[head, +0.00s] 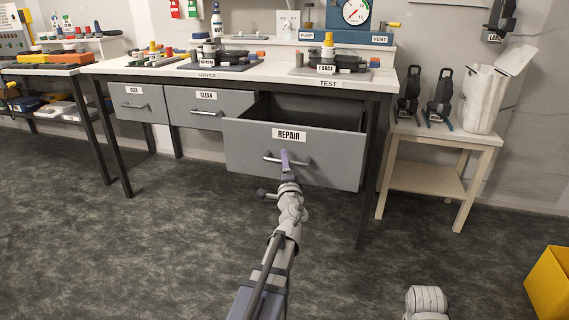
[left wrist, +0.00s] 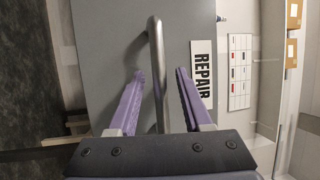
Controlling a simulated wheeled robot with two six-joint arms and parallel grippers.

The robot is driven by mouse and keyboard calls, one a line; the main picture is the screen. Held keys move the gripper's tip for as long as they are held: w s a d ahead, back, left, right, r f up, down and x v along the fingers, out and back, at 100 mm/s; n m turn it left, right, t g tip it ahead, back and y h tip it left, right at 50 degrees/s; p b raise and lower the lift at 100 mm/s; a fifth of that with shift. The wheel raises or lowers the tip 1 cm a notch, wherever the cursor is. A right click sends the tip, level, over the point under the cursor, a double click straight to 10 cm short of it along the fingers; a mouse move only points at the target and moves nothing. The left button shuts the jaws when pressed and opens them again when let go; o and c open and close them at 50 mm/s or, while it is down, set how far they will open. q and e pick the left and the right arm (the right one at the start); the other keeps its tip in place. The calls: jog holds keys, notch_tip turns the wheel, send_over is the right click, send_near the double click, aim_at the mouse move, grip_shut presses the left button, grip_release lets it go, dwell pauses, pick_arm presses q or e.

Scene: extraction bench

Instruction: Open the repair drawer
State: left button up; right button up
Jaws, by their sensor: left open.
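The grey repair drawer (head: 240,140), labelled REPAIR, is pulled well out from under the bench's right part, and its dark inside shows. Its metal bar handle (head: 303,162) is on the front below the label. My left gripper (head: 285,156) is at the handle. In the left wrist view, the open purple fingers of the left gripper (left wrist: 160,76) stand on either side of the handle bar (left wrist: 156,45), with gaps between bar and fingers. The drawer front (left wrist: 105,45) lies close beyond. My right gripper is not in view.
The drawers labelled USED (head: 135,112) and CLEAN (head: 190,115) are closed to the left. The bench top (head: 140,69) holds several devices. A small side table (head: 430,175) with black tools and a white bin (head: 482,100) stands right. A yellow box (head: 550,285) is on the open floor.

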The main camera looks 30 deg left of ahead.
pick_arm(q)
jog(key=b+v, duration=0.1)
jog(key=v, duration=0.6)
jog(key=shift+s+d, duration=0.25)
jog(key=shift+s, duration=0.05)
jog(key=shift+f, duration=0.1)
jog(key=s+d+f+n+g+h+p, duration=0.2)
jog(key=s+d+f+n+g, duration=0.25)
jog(key=d+f, duration=0.3)
jog(key=s+d+f+n+g+h+p, duration=0.2)
jog(key=s+d+f+n+g, duration=0.2)
jog(key=d+f+g, duration=0.3)
jog(key=s+d+f+m+g+h+p, duration=0.1)
jog(key=s+d+f+g+h, duration=0.15)
jog(key=s+d, duration=0.5)
jog(key=s+d+f+m+g+h, duration=0.2)
jog(key=s+d+f+h, duration=0.15)
jog(key=d, duration=0.65)
notch_tip(320, 180, up, 38)
jog(key=s+p, duration=0.1)
jog(key=p, duration=3.7)
jog(key=shift+s+d+r+h, duration=0.2)
jog(key=shift+s+d+h, duration=0.05)
jog(key=shift+d+h, duration=0.1)
